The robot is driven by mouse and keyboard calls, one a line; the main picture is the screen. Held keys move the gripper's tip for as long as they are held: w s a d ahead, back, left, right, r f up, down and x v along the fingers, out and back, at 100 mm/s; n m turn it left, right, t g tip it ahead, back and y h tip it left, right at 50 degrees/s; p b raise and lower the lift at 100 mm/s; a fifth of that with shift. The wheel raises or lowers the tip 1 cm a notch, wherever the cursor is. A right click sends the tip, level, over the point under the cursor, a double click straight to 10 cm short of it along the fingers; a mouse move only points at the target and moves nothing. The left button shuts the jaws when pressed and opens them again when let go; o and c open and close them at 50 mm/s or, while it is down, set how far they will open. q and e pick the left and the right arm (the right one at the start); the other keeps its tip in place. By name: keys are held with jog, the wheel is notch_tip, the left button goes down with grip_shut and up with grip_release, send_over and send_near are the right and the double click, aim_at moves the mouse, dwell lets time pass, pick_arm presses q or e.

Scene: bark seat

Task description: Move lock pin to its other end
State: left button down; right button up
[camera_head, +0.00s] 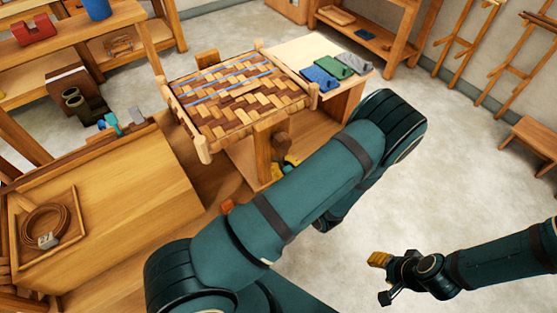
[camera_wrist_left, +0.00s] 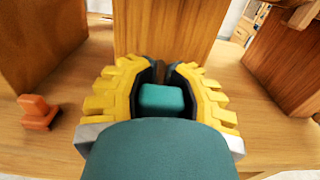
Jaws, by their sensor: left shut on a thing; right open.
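The woven seat frame (camera_head: 240,95) stands on its wooden post (camera_head: 263,150) at the upper middle of the head view. My left gripper (camera_head: 286,166) is low beside this post, partly hidden by my own arm. In the left wrist view my left gripper (camera_wrist_left: 160,66) has its yellow fingers closed in front of a wooden upright (camera_wrist_left: 160,30). A small dark brown piece (camera_wrist_left: 161,73) shows between the fingertips and appears to be the lock pin; most of it is hidden. My right gripper (camera_head: 381,279) is open and empty over the floor at the lower right.
An orange block (camera_head: 227,206) lies on the wooden base; it also shows in the left wrist view (camera_wrist_left: 38,113). Wooden panels flank the gripper there. Blue, green and grey pieces (camera_head: 336,66) lie on the side board. A coil (camera_head: 45,223) sits in a tray at left.

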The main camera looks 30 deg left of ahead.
pick_arm(q)
jog(key=shift+d+f, duration=0.2)
jog(key=shift+d, duration=0.1)
jog(key=c, duration=1.4)
grip_release()
jog(key=shift+s+d, duration=0.1)
jog(key=o, duration=0.8)
jog(key=shift+s+d+r, duration=0.15)
jog(key=shift+d+r, duration=0.05)
jog(key=shift+d, duration=0.1)
jog(key=shift+a, duration=0.2)
jog(key=v, duration=1.2)
jog(key=shift+f, duration=0.1)
